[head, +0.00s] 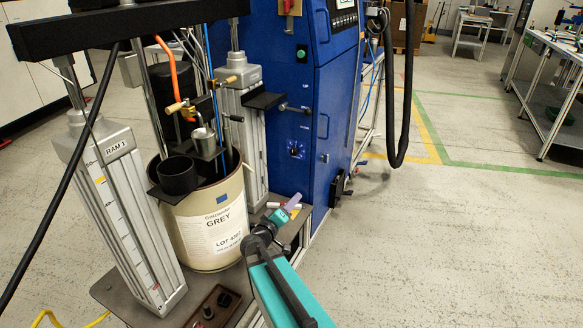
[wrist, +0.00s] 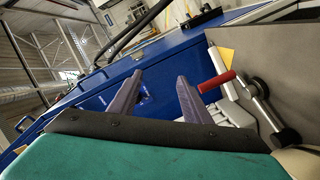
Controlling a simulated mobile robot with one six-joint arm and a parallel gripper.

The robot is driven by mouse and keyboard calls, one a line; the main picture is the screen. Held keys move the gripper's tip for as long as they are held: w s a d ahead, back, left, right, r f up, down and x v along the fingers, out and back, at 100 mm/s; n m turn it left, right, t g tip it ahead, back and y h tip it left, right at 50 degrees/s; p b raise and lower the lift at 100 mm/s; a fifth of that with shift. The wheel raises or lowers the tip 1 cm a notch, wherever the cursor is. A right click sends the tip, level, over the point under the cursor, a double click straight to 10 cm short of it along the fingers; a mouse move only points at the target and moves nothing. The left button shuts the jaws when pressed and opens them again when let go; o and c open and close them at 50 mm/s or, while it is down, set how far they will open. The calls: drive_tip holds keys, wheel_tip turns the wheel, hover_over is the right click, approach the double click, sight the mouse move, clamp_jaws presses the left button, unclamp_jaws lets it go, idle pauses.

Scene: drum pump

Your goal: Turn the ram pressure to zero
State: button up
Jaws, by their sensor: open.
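My gripper (head: 292,203) is in front of the blue cabinet (head: 338,110), low and beside the drum. In the wrist view its two purple-grey fingers stand apart with nothing between them, so the gripper (wrist: 160,76) is open. A small dark round control (head: 296,149) sits on the cabinet's front face, above my gripper and apart from it. A small box with dark knobs (head: 216,304) is on the base plate at the front. I cannot read which control is marked ram pressure, or any setting.
The cream drum (head: 212,228) labelled GREY stands between two ram columns, one marked RAM 1 (head: 115,172). A red handle (wrist: 216,81) juts out just right of the fingers in the wrist view. A black hose (head: 407,90) hangs right of the cabinet.

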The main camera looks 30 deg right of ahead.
sight(293, 153)
drive_tip(key=w+r+n+t+h+b, duration=0.1)
drive_tip(key=w+r+n+t+b, duration=0.1)
drive_tip(key=w+r+t+b, duration=0.3)
drive_tip(key=shift+w+a+r+b, duration=0.3)
drive_tip(key=shift+r+b, duration=0.3)
drive_tip(key=shift+r, duration=0.15)
drive_tip(key=shift+d, duration=0.1)
drive_tip(key=shift+b+x, duration=0.9)
drive_tip(key=shift+x, duration=5.95)
drive_tip(key=shift+c, duration=0.4)
drive_tip(key=c, duration=0.9)
drive_tip(key=shift+c, duration=0.2)
